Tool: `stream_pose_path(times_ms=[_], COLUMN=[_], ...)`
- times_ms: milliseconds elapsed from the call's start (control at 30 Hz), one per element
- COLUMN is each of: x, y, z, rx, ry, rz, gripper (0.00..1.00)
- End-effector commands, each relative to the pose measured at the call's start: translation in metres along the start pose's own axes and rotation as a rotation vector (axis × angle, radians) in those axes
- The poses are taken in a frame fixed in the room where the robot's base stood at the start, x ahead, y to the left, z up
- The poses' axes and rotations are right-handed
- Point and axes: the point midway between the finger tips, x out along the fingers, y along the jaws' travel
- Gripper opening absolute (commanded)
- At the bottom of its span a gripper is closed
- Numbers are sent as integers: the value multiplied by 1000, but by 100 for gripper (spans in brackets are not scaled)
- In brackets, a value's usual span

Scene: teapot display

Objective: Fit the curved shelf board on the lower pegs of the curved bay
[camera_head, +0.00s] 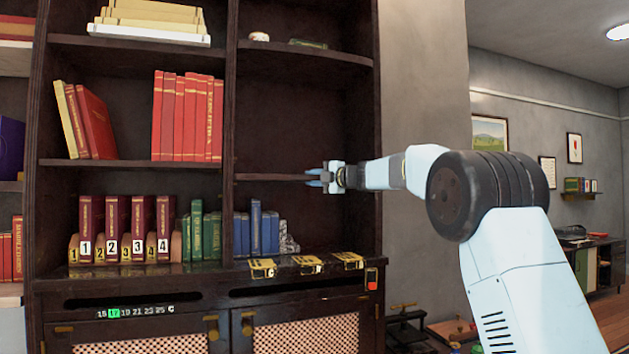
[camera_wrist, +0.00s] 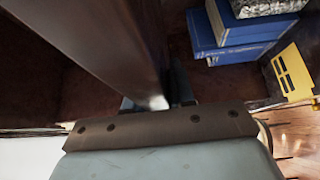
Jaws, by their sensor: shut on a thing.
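The dark brown shelf board (camera_head: 272,177) shows edge-on in the right bay (camera_head: 305,110) of the bookcase, roughly level, above the blue books. Its left end is close to the upright between the bays. My gripper (camera_head: 313,178) is shut on the board's right part, at the front. In the wrist view the board (camera_wrist: 105,40) runs up and left from the fingertips (camera_wrist: 160,103). The pegs are hidden, and I cannot tell whether the board rests on them.
Blue books (camera_head: 257,232) and a grey patterned item (camera_head: 288,240) stand below the board. Yellow-marked plates (camera_head: 310,264) lie on the ledge in front. A fixed shelf (camera_head: 305,52) with small items is above. Red books (camera_head: 187,115) fill part of the left bay.

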Motion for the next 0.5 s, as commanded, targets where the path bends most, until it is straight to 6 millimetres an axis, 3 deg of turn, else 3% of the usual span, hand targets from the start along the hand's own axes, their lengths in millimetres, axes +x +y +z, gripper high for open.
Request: stream_pose_path(times_ms=[500], x=[7], y=[2], z=[4], rx=[-2], ry=[0], rz=[2], gripper=[0])
